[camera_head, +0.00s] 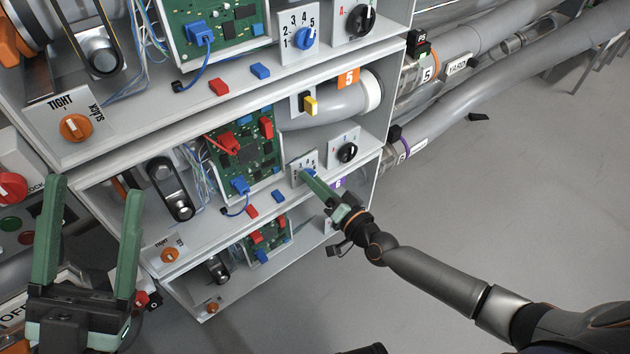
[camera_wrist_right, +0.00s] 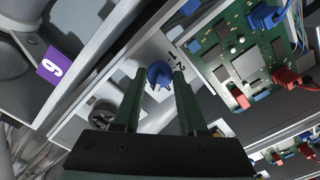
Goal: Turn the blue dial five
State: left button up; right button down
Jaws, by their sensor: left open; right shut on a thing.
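A blue dial (camera_wrist_right: 159,76) sits on a light plate with printed numbers on the middle shelf of the rack. The fingers of my right gripper (camera_wrist_right: 159,70) stand on either side of it, shut on it. In the head view this dial (camera_head: 309,172) is mostly hidden behind the green fingers of my right gripper (camera_head: 308,177); its pointer setting is not readable. A second blue dial (camera_head: 306,38) with numbers 1 to 5 around it is on the shelf above, untouched. My left gripper (camera_head: 95,188) is open and empty at the lower left.
A black knob (camera_head: 347,152) on its own plate is right of the held dial. A green circuit board (camera_head: 245,150) with red and blue plugs is to its left. A grey tube (camera_head: 345,100) with an orange 5 tag runs above.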

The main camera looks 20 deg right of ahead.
jog(key=shift+f, duration=0.1)
jog(key=shift+c, duration=2.2)
grip_release()
pick_arm(q)
jog(key=r+p, duration=0.3)
jog(key=shift+a+r+m, duration=0.2)
jog(key=shift+m, duration=0.1)
pick_arm(e)
jog(key=v, duration=1.2)
jog(key=shift+s, duration=0.25)
